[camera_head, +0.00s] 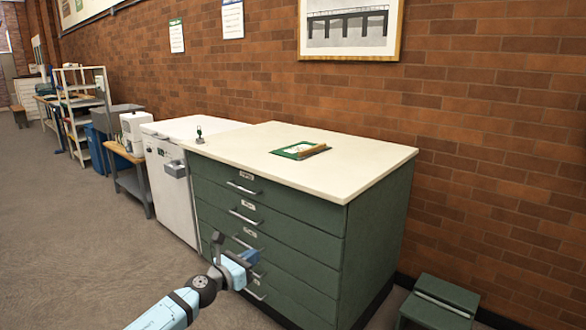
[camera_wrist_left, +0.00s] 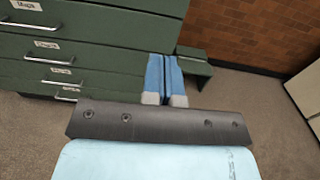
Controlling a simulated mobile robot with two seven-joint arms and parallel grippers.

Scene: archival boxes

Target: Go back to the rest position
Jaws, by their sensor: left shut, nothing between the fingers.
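My left gripper (camera_head: 252,258) is in front of the lower drawers of a green drawer cabinet (camera_head: 376,240) and partly covers their handles in the head view. In the left wrist view its two blue fingers (camera_wrist_left: 164,75) lie side by side, shut, with nothing between them. The cabinet's labelled drawer fronts (camera_wrist_left: 50,50) fill the upper left of that view, and the drawers look closed. I cannot tell whether the fingers touch the cabinet. My right gripper is not in view.
A green-edged sheet with a yellow-brown item (camera_head: 301,150) lies on the pale cabinet top. A white unit (camera_head: 170,190) stands to the left. A low green step (camera_head: 440,303) is at the right by the brick wall. Grey floor (camera_head: 80,240) is open at left.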

